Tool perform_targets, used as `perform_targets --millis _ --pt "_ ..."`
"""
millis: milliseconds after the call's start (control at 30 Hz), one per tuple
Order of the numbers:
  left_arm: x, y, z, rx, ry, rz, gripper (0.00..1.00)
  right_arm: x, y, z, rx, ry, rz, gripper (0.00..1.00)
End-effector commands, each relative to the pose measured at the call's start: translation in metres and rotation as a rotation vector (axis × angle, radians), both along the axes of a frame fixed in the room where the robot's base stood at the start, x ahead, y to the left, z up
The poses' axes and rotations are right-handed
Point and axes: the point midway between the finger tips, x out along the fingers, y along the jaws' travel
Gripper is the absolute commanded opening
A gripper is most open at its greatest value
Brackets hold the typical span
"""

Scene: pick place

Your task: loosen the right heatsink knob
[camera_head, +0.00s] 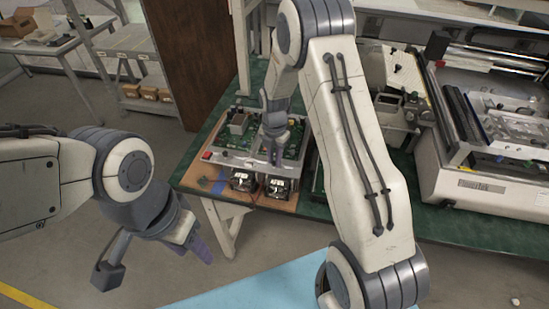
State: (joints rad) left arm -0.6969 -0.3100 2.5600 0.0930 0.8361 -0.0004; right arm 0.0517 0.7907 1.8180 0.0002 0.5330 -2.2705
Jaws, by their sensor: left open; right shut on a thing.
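A green circuit board (292,142) sits in a metal frame on the workbench. Two dark fan-like heatsink units (243,180) and (279,187) stand at its front edge. My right gripper (273,152) points down at the middle of the board and is shut on what appears to be the right heatsink knob. The knob itself is too small and too covered by the fingers to make out. My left gripper (155,265) is open and empty, off the bench to the left, above the floor.
The green workbench (460,226) carries a large white machine (490,190) on the right. A red button (207,155) is at the frame's left corner. A cart with boxes (148,92) stands back left. Open floor lies to the left.

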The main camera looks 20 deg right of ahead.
Motion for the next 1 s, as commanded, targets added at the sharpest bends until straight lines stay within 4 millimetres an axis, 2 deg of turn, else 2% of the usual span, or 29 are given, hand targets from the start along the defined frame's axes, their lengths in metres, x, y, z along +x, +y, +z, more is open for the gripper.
perform_targets --millis 300,700,733,800,1000 --pt "0.0 0.0 -0.0002 0.0 0.0 0.0 0.5 -0.0008 -0.0001 -0.0013 0.0 0.003 0.076 0.0" --pt "0.0 0.0 -0.0002 0.0 0.0 0.0 0.5 -0.0008 -0.0001 -0.0013 0.0 0.003 0.081 0.0" --pt "0.0 0.0 -0.0002 0.0 0.0 0.0 0.5 -0.0008 -0.0001 -0.0013 0.0 0.003 0.081 0.25" --pt "0.0 0.0 -0.0002 0.0 0.0 0.0 0.5 -0.0007 0.0 -0.0012 0.0 0.002 0.081 0.51" --pt "0.0 0.0 0.0 0.0 0.0 0.0 0.5 -0.0004 0.0 -0.0006 0.0 0.001 0.081 0.52"
